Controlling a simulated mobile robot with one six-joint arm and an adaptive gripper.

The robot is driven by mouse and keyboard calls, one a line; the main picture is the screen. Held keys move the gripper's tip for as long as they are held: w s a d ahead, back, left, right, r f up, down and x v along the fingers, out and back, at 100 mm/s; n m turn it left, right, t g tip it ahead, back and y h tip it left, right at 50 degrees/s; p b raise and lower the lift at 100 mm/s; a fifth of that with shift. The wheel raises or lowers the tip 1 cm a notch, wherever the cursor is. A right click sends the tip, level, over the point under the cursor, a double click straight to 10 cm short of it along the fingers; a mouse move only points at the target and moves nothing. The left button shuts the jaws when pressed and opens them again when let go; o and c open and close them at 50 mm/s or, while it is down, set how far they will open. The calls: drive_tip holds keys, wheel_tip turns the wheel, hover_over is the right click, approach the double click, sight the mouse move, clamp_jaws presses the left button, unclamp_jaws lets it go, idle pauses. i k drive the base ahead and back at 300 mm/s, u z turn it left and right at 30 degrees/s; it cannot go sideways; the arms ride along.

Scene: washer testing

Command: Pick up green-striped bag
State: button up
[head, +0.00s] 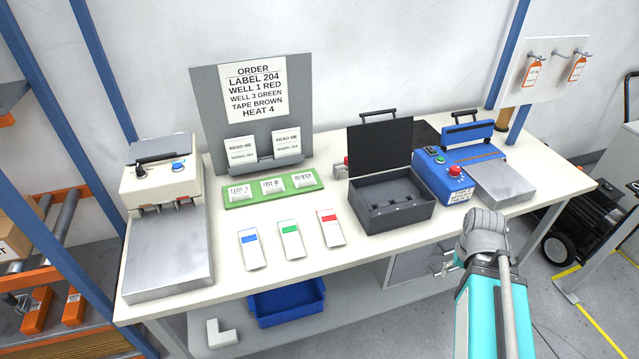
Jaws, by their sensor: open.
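The green-striped bag (291,240) is a small white packet with a green stripe. It lies flat on the white table between a blue-striped bag (251,248) on its left and a red-striped bag (330,228) on its right, with small gaps between them. My gripper (447,264) is open and shows only in small part beside my teal arm at the lower right, off the table's front edge. It is well to the right of the green-striped bag and touches no bag.
Behind the bags lies a green tray (232,203) with labels, before a grey order board (208,100). An open dark case (392,212) and a blue machine (444,186) stand right. A beige machine (160,186) with a metal plate stands left. A blue bin (287,310) sits below.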

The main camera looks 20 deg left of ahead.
sight(293, 242)
drive_tip(key=u, duration=0.85)
drive_tip(key=k, duration=0.6)
drive_tip(key=u, duration=0.35)
drive_tip(key=i, duration=0.45)
drive_tip(key=u, duration=0.05)
